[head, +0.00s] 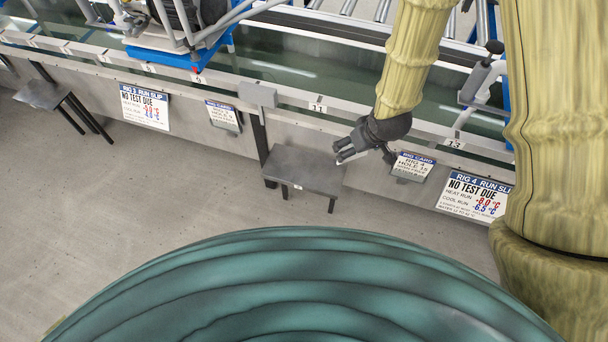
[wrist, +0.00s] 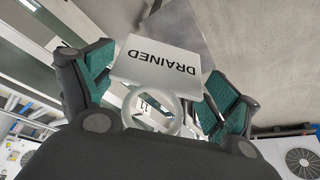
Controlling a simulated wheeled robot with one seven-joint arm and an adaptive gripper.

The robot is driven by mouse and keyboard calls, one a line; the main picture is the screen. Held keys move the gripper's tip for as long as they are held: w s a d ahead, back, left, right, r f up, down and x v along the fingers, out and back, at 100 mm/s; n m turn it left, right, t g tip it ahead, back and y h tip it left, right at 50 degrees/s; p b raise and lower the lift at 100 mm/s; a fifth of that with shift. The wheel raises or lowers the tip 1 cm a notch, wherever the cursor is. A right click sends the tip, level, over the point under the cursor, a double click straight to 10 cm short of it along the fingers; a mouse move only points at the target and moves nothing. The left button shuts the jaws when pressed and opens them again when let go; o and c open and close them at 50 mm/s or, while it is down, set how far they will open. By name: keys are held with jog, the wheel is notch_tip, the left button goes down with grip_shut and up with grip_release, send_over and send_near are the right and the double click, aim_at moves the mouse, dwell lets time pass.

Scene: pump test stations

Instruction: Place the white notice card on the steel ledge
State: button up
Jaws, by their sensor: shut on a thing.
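The white notice card (wrist: 165,65) reads "DRAINED", upside down in the wrist view. It has a white ring (wrist: 155,122) at its near end. My gripper (wrist: 158,95) is shut on the card, with green-padded fingers on either side of the ring. In the head view my gripper (head: 347,153) is at the right end of a grey steel ledge (head: 300,166) on short legs, apparently above it. The card is too small to make out clearly there. Part of a grey surface, likely this ledge (wrist: 182,26), shows beyond the card in the wrist view. The ledge top looks bare.
A similar grey ledge (head: 42,95) stands at far left. A RIG 4 card (head: 414,167) and a run slip (head: 474,196) hang right of my gripper. Another slip (head: 145,106) and card (head: 223,116) hang to the left. The floor in front is clear.

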notch_tip(320, 180, down, 17)
jog(key=a+n+g+y+b, duration=0.2)
jog(key=n+b, duration=0.8)
jog(key=b, duration=1)
jog(key=shift+g, duration=0.3)
jog(key=shift+w+a+f+b, duration=0.25)
jog(key=shift+w+a+f, duration=0.55)
jog(key=shift+w+a, duration=1.1)
jog(key=shift+w+a+f+b, duration=0.2)
jog(key=shift+w+a+f, duration=0.55)
jog(key=shift+w+a, duration=1.1)
jog(key=shift+w+a+f+b, duration=0.25)
jog(key=shift+w+a+f, duration=0.55)
jog(key=shift+w+a, duration=1.1)
jog(key=shift+s+a+f, duration=0.1)
jog(key=shift+s+a, duration=0.1)
jog(key=shift+s, duration=0.1)
jog(key=o, duration=0.8)
jog(key=p+v, duration=0.2)
jog(key=v, duration=1)
jog(key=shift+d, duration=0.25)
